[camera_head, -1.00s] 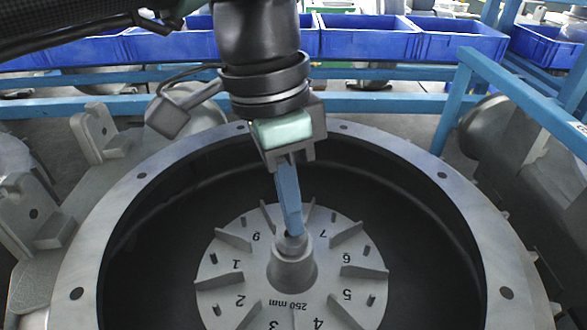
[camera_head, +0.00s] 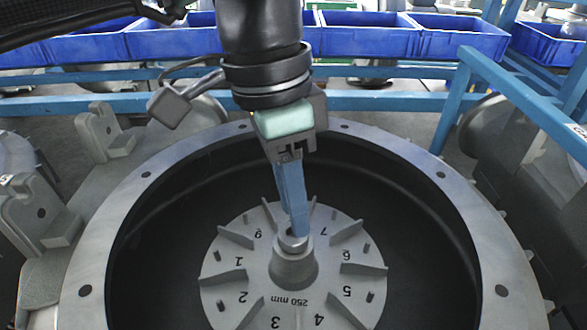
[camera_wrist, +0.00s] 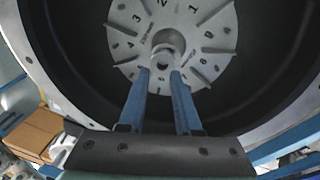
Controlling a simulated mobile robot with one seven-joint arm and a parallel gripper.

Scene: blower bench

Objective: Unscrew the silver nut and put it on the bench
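The silver nut (camera_head: 291,243) sits on top of the central hub of a grey finned impeller (camera_head: 225,280), inside a large round housing (camera_head: 455,215). My gripper (camera_head: 298,235) points down with its blue fingers at the top of the hub. In the wrist view the two fingertips (camera_wrist: 160,73) are apart, with the hub top and nut (camera_wrist: 162,60) in line with the gap between them. The fingers look open. I cannot tell whether they touch the nut, and in the head view they partly hide it.
The housing's wide metal flange (camera_head: 130,190) rings the hand. Raised fins with numbers surround the hub. Blue bins (camera_head: 370,38) stand on a blue frame behind. A cardboard box (camera_wrist: 35,130) shows at the lower left of the wrist view.

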